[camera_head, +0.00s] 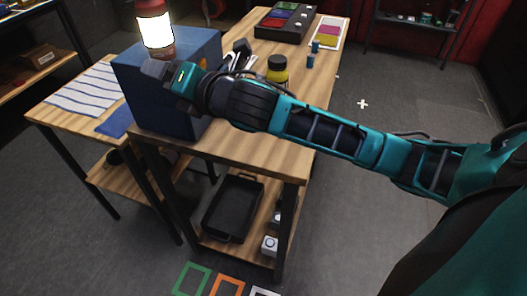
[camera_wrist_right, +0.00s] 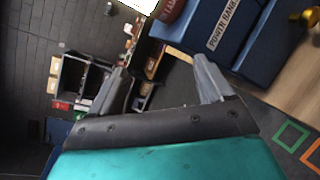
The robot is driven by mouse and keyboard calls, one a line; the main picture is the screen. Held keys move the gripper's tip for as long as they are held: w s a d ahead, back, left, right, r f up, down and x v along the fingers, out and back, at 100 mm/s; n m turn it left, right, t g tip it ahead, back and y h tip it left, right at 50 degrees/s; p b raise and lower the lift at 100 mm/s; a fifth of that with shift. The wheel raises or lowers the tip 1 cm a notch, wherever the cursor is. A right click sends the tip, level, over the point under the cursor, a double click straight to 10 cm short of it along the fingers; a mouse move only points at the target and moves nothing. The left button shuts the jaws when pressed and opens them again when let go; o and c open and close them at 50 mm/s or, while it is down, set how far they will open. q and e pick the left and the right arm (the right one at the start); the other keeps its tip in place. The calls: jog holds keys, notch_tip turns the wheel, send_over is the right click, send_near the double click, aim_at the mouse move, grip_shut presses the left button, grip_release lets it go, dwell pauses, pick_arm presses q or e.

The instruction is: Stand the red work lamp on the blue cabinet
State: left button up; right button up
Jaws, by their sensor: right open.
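The red work lamp (camera_head: 155,28), with a glowing white middle, stands upright on top of the blue cabinet (camera_head: 150,100). In the right wrist view the lamp's red part (camera_wrist_right: 168,9) shows at the top edge, by the blue cabinet (camera_wrist_right: 258,42) with its white label. My right gripper (camera_head: 166,72) is at the cabinet, just in front of and below the lamp, and hides part of the cabinet. In its wrist view the right gripper (camera_wrist_right: 160,85) has its fingers apart with nothing between them. My left gripper is not in view.
The cabinet stands on a wooden table (camera_head: 230,150). Behind my right forearm are a yellow jar (camera_head: 278,74), small blue cylinders (camera_head: 312,56) and a dark panel with coloured buttons (camera_head: 285,24). A lower side table holds a striped cloth (camera_head: 85,93). A black tray (camera_head: 235,208) lies on the lower shelf.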

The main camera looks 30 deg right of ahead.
jog(key=s+d+f+m+g+h, duration=0.1)
jog(key=s+d+f+m, duration=0.1)
jog(key=s+f+m, duration=0.5)
jog(key=s+d+f+m+g+h, duration=0.1)
jog(key=s+d+f+m+g, duration=0.1)
jog(key=s+f+m, duration=0.5)
jog(key=s+d+f+m+g+h, duration=0.1)
jog(key=s+d+f+m, duration=0.1)
jog(key=s+f+m, duration=0.5)
notch_tip(320, 180, down, 11)
jog(key=m, duration=0.6)
jog(key=shift+s+g, duration=0.3)
jog(key=shift+s, duration=0.1)
jog(key=shift+a, duration=0.1)
